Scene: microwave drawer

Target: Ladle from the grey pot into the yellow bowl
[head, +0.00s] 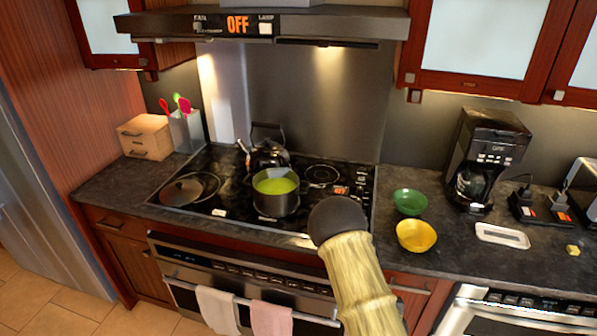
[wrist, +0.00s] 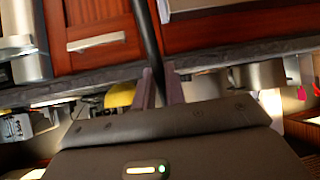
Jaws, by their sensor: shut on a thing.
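The grey pot (head: 277,205) stands on the black cooktop with bright green contents in it. The yellow bowl (head: 416,236) sits on the counter right of the cooktop. It also shows in the wrist view (wrist: 120,95), which looks upside down. My gripper (wrist: 161,80) is shut on a thin dark rod (wrist: 147,40), which looks like the ladle's handle. The ladle's scoop is not visible. In the head view my arm rises in front of the cooktop, between pot and bowl, and hides the fingers.
A green bowl (head: 410,202) stands just behind the yellow bowl. A kettle (head: 267,154) is behind the pot, and a lid (head: 182,191) lies at the cooktop's left. A white tray (head: 502,236) and a coffee maker (head: 487,160) are to the right. The range hood (head: 340,22) hangs above.

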